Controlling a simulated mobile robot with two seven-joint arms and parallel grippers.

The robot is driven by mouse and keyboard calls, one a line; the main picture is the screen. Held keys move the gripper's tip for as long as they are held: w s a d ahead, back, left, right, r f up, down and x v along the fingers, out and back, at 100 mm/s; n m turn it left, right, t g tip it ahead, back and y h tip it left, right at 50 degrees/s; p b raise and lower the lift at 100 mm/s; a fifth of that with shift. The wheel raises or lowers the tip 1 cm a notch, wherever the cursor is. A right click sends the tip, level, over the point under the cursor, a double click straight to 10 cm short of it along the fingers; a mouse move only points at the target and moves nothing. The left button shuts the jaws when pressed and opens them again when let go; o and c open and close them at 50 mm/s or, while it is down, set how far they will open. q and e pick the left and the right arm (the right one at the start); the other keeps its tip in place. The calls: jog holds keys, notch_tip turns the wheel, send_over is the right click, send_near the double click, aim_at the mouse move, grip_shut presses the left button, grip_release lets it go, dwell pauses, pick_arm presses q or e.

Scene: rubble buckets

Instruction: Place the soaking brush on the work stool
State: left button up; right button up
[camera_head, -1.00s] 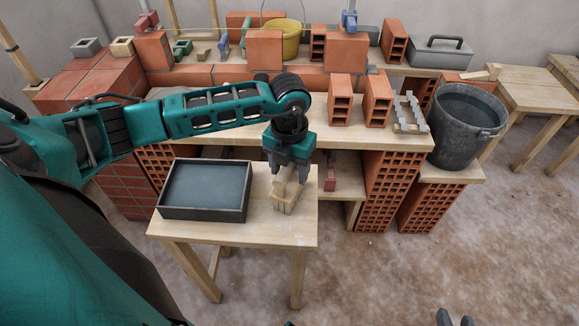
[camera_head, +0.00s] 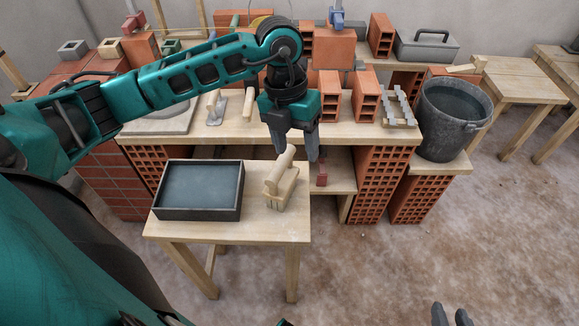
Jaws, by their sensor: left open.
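The brush (camera_head: 281,187), with a pale wooden handle and light bristles, rests on the front wooden stool (camera_head: 230,230), bristles down, just right of the dark shallow tray. My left gripper (camera_head: 297,158) is open above and slightly behind the brush. Its fingers are apart, with the handle's upper end close to the left finger; I cannot tell whether they touch. Only the dark fingertips of my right gripper (camera_head: 452,316) show at the bottom edge, and they appear empty.
The dark tray (camera_head: 197,213) of grey-blue liquid fills the stool's left side. Behind stands a wooden bench (camera_head: 240,137) with trowels and hollow bricks (camera_head: 364,98). A grey bucket (camera_head: 436,141) of water stands right. Another wooden stool (camera_head: 520,88) is farther right. The front right floor is clear.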

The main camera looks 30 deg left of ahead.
pick_arm(q)
jog(key=s+d+m+g+h, duration=0.1)
jog(key=s+d+h, duration=0.1)
jog(key=d+h, duration=0.3)
jog(key=s+d+h, duration=0.2)
jog(key=s+d, duration=0.1)
jog(key=d, duration=0.5)
jog(key=d+r+n+t+h, duration=0.55)
jog(key=d+r+h, duration=0.2)
jog(key=h, duration=0.25)
jog(key=w+a+f+n+t+y, duration=0.2)
jog(key=w+a+n+t+y, duration=0.15)
jog(key=n+t, duration=0.4)
jog(key=w+a+f+n+t+y, duration=0.25)
jog(key=a+n+t+y, duration=0.2)
jog(key=n, duration=0.65)
jog(key=s+a+f+n+g+y, duration=0.2)
jog(key=s+a+f+n+y, duration=0.1)
jog(key=f, duration=0.6)
jog(key=s+a+f+n+g+y, duration=0.3)
jog(key=s+f+n+y, duration=0.2)
jog(key=f, duration=0.4)
jog(key=shift+s+n, duration=0.7)
jog(key=shift+s, duration=0.4)
jog(key=shift+a+r, duration=0.1)
jog(key=shift+a, duration=0.05)
